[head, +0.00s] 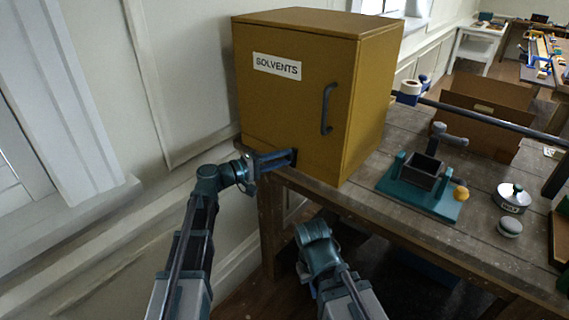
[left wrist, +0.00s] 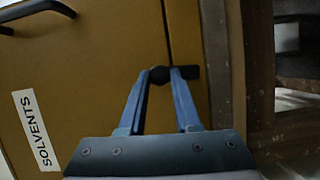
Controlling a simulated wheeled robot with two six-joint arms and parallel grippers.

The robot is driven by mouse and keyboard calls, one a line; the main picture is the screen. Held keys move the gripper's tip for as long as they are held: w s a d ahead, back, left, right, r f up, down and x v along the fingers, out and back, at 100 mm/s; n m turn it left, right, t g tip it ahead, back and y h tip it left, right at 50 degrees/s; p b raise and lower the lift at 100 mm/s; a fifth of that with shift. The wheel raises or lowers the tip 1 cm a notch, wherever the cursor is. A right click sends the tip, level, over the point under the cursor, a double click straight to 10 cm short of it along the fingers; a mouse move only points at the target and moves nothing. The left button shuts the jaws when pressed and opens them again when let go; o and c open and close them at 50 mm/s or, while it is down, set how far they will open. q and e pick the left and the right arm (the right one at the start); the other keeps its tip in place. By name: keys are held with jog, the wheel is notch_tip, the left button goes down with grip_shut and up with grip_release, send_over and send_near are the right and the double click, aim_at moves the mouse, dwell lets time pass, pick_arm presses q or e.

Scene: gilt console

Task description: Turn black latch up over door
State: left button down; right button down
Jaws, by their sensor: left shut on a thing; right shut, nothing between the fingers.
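The yellow cabinet (head: 290,105) marked SOLVENTS has its door closed, with a dark handle (head: 328,108) at the right. My left gripper (head: 293,157) is at the lower edge of the door, shut on the black latch. In the left wrist view the black latch (left wrist: 193,72) shows between and just past the fingertips (left wrist: 167,74). It lies across the seam at the door's bottom edge, partly hidden by the fingers. My right gripper (head: 305,268) is low in front of the bench, shut and empty; its fingers are hard to make out.
The cabinet stands at the left end of a wooden bench (head: 355,203). To its right are a teal fixture (head: 428,206) with a grey block, a round tin (head: 512,198) and a cardboard box (head: 485,115). A panelled wall (head: 190,80) is close on the left.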

pick_arm(q)
jog(key=shift+w+a+n, duration=0.1)
jog(key=shift+a+n, duration=0.1)
jog(key=shift+n, duration=0.2)
dwell(0.3)
jog(key=c, duration=0.7)
grip_release()
jog(key=shift+o, duration=0.2)
jog(key=shift+a, duration=0.1)
jog(key=v, duration=1.3)
jog(key=shift+s+a+f, duration=0.25)
